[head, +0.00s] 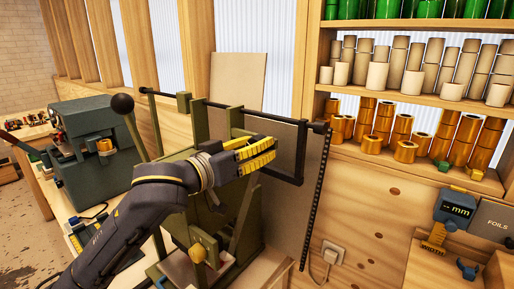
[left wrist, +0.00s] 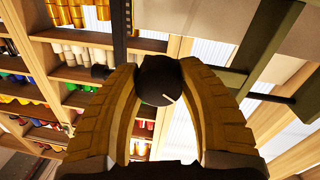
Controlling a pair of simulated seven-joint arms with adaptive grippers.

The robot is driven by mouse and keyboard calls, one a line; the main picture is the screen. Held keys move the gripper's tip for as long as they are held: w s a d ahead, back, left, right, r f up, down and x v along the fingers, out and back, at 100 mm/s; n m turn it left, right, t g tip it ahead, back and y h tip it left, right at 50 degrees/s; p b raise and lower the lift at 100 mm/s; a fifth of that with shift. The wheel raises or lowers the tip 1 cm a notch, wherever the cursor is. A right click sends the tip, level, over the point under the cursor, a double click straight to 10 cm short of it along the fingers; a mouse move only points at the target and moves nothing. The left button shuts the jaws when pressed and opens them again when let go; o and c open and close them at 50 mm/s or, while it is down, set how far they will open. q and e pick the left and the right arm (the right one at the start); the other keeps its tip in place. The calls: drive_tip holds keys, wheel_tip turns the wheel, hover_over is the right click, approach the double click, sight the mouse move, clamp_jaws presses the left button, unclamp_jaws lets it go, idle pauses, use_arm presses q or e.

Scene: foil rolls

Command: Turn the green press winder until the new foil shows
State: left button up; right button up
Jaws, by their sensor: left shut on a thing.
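The green press (head: 198,200) stands at the middle of the head view, with a dark horizontal rod across its top. My left gripper (head: 272,150) reaches over the press from the left, its yellow fingers in front of the upper frame. In the left wrist view the left gripper (left wrist: 160,85) is shut on a round dark knob (left wrist: 160,75), which has a small white mark. This knob is hidden by the fingers in the head view. I cannot tell any foil in the press. My right gripper is not in view.
A black ball-ended lever (head: 122,104) stands left of the press. A grey-green machine (head: 95,150) sits on the left bench. A dark hanging frame (head: 297,165) and chain (head: 318,190) are close to the gripper's right. Shelves hold gold rolls (head: 405,152).

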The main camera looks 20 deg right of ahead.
use_arm(q)
drive_tip(key=shift+m, duration=0.3)
drive_tip(key=shift+c, duration=0.3)
drive_tip(key=m, duration=0.3)
drive_tip(key=shift+m+y, duration=0.3)
drive_tip(key=shift+m, duration=0.1)
drive_tip(key=m, duration=0.5)
drive_tip(key=shift+r, duration=0.1)
drive_tip(key=m+y, duration=0.1)
drive_tip(key=m, duration=0.4)
drive_tip(key=shift+t, duration=0.3)
drive_tip(key=shift+m, duration=2)
drive_tip(key=o, duration=1.3)
drive_tip(key=shift+s, duration=0.1)
